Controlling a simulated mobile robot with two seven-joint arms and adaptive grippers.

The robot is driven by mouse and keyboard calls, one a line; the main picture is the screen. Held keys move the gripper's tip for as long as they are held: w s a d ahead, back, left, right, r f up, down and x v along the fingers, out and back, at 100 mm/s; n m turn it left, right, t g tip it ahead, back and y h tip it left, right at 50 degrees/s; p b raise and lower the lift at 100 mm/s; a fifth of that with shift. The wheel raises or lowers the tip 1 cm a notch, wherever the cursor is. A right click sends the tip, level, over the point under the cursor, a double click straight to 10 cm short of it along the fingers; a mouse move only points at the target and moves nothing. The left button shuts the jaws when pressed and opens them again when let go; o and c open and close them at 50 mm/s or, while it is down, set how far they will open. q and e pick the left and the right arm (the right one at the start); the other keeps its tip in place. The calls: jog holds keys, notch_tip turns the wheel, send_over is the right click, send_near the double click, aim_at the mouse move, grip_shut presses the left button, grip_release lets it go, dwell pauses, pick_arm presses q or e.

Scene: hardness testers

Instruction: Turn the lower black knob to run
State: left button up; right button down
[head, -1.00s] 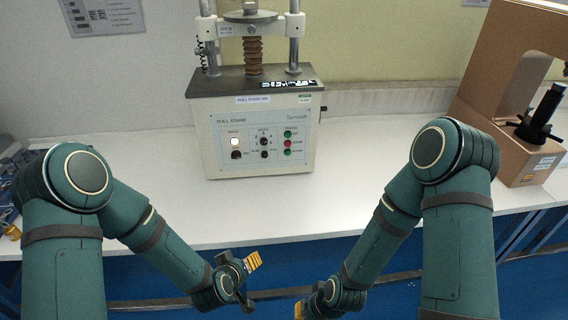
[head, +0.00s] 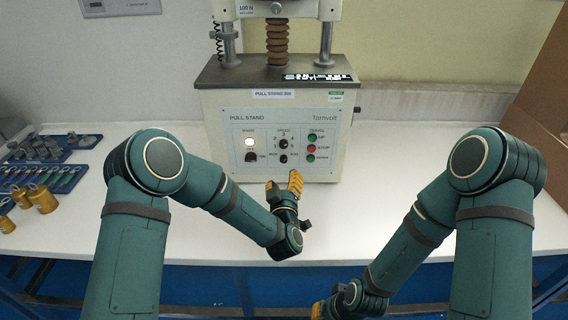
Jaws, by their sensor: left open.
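The pull stand (head: 215,110) stands on the white bench against the wall, its pale front panel (head: 240,118) facing me. In the middle column of the panel are two small black knobs, an upper one (head: 283,144) and the lower black knob (head: 283,158). The lower knob's pointer direction and the print beside it are too small to read. My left gripper (head: 284,181) is open, its orange-tipped fingers just below and in front of the panel, apart from the knob. My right gripper (head: 320,308) is low at the bottom edge, partly cut off, and its jaws cannot be made out.
Left of the knobs are a lit white lamp (head: 250,142) and a dark switch (head: 251,157). To their right are green and red buttons (head: 311,149). Brass weights (head: 42,198) and small parts lie at the far left. A brown box (head: 545,120) stands right. The bench between is clear.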

aim_at(284, 161)
pick_arm(q)
jog(key=w+b, duration=0.1)
jog(key=w, duration=0.7)
jog(key=shift+w, duration=0.3)
jog(key=shift+c, duration=0.3)
grip_shut()
